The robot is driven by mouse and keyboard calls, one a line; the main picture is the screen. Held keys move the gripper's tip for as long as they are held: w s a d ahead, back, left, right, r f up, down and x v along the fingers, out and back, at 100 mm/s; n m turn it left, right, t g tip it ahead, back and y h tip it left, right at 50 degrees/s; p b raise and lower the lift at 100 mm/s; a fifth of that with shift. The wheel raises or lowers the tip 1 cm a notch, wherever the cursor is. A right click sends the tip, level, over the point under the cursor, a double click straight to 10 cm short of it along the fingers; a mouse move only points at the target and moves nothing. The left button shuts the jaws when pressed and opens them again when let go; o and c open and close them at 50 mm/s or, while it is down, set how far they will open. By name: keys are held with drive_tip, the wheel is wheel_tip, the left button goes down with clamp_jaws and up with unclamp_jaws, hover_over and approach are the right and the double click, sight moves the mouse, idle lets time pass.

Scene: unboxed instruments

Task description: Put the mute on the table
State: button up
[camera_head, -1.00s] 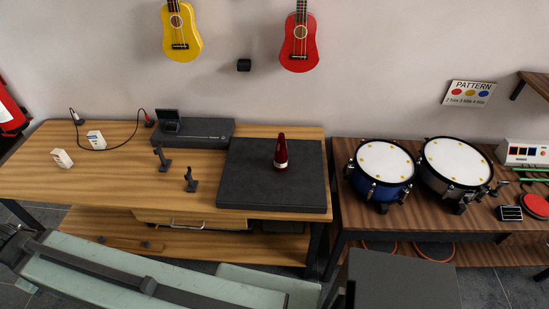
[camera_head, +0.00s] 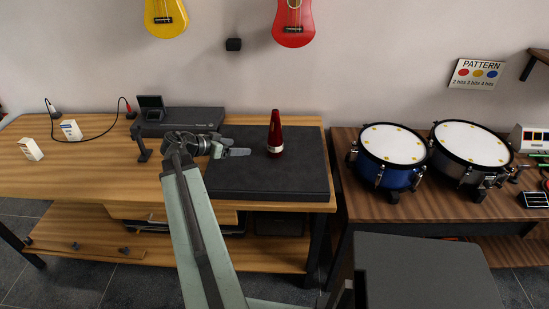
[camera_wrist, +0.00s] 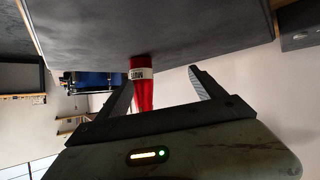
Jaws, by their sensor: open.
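The mute (camera_head: 275,135) is a dark red cone with a white band near its base. It stands upright on a dark grey mat (camera_head: 235,183) on the wooden table (camera_head: 90,184). My gripper (camera_head: 240,147) is above the mat's left part, to the left of the mute and apart from it in the head view. In the wrist view the mute (camera_wrist: 142,88) shows its "MUTE" label and lies between the two fingers of my open gripper (camera_wrist: 160,86), beyond them. That view is upside down, with the mat at the top.
A dark box (camera_head: 180,121) lies behind my gripper. A small black stand (camera_head: 142,145) and white boxes (camera_head: 71,130) are to the left. Drums (camera_head: 390,157) stand on a second table at right. A red ukulele (camera_head: 294,20) hangs above. The wooden tabletop at left has free room.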

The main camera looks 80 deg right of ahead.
sight(269, 143)
drive_tip(key=s+d+m, duration=0.1)
drive_tip(key=s, duration=0.1)
drive_tip(key=s+d+m+g, duration=0.1)
drive_tip(key=s, duration=0.2)
drive_tip(key=s+d+g, duration=0.1)
drive_tip(key=s, duration=0.2)
drive_tip(key=shift+r+m+b, duration=0.15)
drive_tip(key=shift+m+b, duration=0.25)
drive_tip(key=shift+b+x, duration=1.6)
drive_tip(key=shift+x, duration=2.25)
drive_tip(key=shift+w+a, duration=0.1)
drive_tip(key=c, duration=1.7)
